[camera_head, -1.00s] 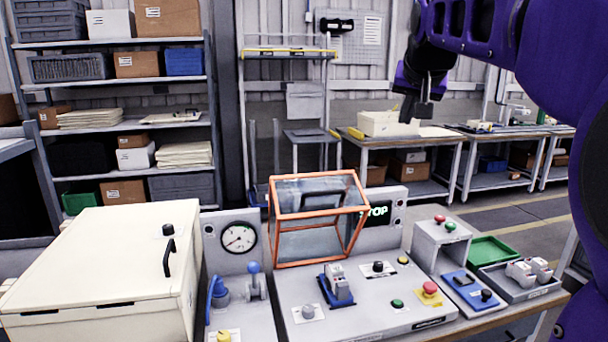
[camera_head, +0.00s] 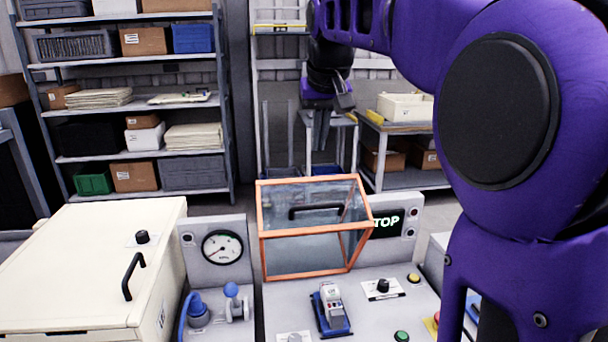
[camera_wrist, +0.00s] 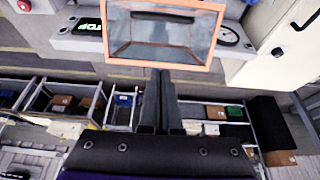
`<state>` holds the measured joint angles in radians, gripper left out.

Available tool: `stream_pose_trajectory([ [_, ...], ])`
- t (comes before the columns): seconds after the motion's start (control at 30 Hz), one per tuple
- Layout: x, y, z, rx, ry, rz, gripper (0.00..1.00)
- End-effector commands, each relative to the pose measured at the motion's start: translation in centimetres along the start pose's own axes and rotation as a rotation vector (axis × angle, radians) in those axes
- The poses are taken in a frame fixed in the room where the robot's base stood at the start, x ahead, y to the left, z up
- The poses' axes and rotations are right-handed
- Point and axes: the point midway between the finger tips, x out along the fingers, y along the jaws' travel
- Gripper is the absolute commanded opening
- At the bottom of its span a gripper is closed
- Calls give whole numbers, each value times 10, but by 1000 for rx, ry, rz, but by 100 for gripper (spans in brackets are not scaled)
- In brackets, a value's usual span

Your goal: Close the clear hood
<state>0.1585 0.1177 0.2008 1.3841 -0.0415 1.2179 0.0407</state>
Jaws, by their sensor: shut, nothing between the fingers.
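The clear hood (camera_head: 312,228) is a see-through box with an orange frame and a black bar handle (camera_head: 315,212). It stands tilted up at the back of the grey control panel (camera_head: 375,318), with the panel's front fittings uncovered. In the wrist view the hood (camera_wrist: 162,38) is just beyond the fingertips, its handle near the top. My gripper (camera_head: 320,148) is shut and empty, pointing down above and behind the hood. It also shows in the wrist view (camera_wrist: 160,75). I see no contact between it and the hood.
A gauge (camera_head: 222,248) and a cream cabinet (camera_head: 85,265) stand to the left. A STOP display (camera_head: 387,224) is behind right. Shelves (camera_head: 140,108) stand behind.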

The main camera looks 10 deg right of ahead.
Motion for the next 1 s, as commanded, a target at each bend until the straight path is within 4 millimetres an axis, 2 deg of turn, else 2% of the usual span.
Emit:
stream_pose_trajectory([
  [0.17,21,0,2,-1,-5,-1,0],
  [0.57,105,0,2,0,-4,-1,0],
  [0.7,105,0,23,0,-1,1,0],
  [0.8,107,0,32,-1,0,1,0],
  [1.0,108,0,39,-2,0,0,0],
])
